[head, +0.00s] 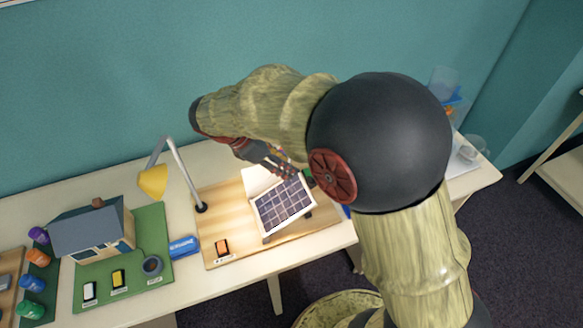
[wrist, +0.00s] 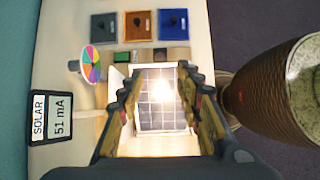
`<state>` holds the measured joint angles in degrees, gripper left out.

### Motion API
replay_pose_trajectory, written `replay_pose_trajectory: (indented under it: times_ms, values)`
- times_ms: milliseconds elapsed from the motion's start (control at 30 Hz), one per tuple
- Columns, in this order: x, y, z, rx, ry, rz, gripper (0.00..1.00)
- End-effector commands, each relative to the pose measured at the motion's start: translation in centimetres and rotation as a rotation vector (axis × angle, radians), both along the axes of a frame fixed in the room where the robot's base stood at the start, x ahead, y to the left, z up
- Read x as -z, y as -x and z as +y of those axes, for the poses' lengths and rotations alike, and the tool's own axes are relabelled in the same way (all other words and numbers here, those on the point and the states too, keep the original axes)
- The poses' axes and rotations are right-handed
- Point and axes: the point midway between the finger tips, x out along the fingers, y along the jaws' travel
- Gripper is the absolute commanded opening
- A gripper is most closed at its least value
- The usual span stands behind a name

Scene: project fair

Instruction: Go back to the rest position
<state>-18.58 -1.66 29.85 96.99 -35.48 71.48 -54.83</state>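My gripper (head: 272,158) is above the wooden board in the head view, just behind and above the tilted solar panel (head: 283,206). My arm hides part of the area to its right. In the wrist view, the two fingers of my gripper (wrist: 162,82) are spread apart with nothing held between them. The solar panel also shows in the wrist view (wrist: 150,112), beyond the fingers, with a bright glare on it.
A yellow desk lamp (head: 153,182) stands left of the panel. In the wrist view are a meter reading 51 mA (wrist: 52,116) and a colored wheel (wrist: 90,64).

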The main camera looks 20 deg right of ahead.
Motion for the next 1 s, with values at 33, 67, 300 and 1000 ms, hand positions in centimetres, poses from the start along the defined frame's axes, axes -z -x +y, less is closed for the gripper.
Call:
replay_pose_trajectory:
  times_ms: [33,67,300,1000]
  values:
    - [-0.2,0.0,0.2,-0.001,-0.001,-0.001,0.35]
    - [-0.3,0.0,0.2,-0.001,-0.001,-0.001,0.35]
    - [-0.4,0.0,0.3,0.0,0.0,0.0,0.35]
    - [2.7,3.2,2.6,0.353,-0.136,-0.189,0.35]
